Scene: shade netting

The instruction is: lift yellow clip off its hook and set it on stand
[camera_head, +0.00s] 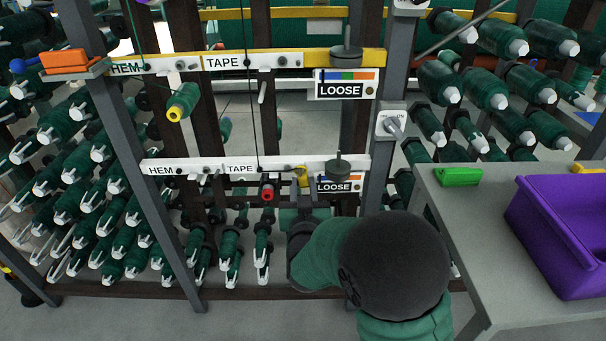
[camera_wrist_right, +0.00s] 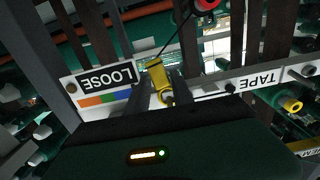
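The yellow clip (camera_head: 301,174) is at the lower rail (camera_head: 226,168), between the TAPE label and the LOOSE sign. In the right wrist view the clip (camera_wrist_right: 157,73) shows with a ring-like lower end between my two fingers. My right gripper (camera_head: 305,201) is just below and in front of the clip; its fingers (camera_wrist_right: 163,90) stand on both sides of it. I cannot tell whether they touch it. The clip's hook is largely hidden. Which thing is the stand is not clear; a grey table (camera_head: 440,208) stands at the right. My left gripper is not in view.
On the table are a green block (camera_head: 458,176) and a purple bin (camera_head: 541,244). A red-ended spool (camera_head: 267,188) hangs left of the clip. A dark weight (camera_head: 339,167) is close on the right, and a grey post (camera_head: 379,150) stands beyond it.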

